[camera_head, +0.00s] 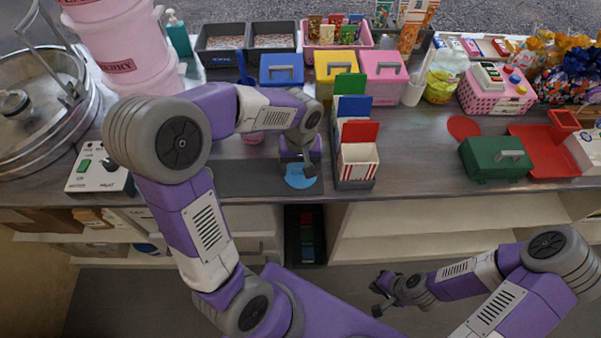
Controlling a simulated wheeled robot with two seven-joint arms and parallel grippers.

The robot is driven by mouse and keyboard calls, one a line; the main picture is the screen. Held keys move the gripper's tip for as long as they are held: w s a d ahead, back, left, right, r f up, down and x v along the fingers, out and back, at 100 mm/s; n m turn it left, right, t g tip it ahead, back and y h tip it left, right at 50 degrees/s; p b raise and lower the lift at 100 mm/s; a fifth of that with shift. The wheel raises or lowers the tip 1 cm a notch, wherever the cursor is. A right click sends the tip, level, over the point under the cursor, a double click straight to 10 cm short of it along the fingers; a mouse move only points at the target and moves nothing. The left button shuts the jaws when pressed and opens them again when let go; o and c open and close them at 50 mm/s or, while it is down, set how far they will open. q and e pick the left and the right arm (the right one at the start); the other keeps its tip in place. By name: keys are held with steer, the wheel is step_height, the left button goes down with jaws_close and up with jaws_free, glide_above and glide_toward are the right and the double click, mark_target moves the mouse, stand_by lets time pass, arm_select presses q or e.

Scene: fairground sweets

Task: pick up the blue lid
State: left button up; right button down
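The blue lid (299,181) is a flat, round, light-blue disc lying on the grey counter, left of the red-and-white striped box. My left gripper (308,168) points down right over the lid, its fingertips at or just above the lid's upper part. The gripper hides part of the lid. I cannot tell whether its fingers are touching the lid or how far apart they are. My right gripper (377,294) is low in front of the counter, away from the lid, with its fingers apart and empty.
A rack with striped boxes (358,161) stands close right of the lid. A red disc (463,127), a green case (495,158) and a red tray (546,155) lie further right. Blue, yellow and pink boxes stand behind. A white control box (99,168) and a metal pan are at left.

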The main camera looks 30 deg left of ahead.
mark_target(301, 170)
arm_select(q)
steer(key=c, duration=1)
steer(key=shift+r, duration=0.1)
step_height(301, 170, up, 10)
steer(key=p, duration=0.3)
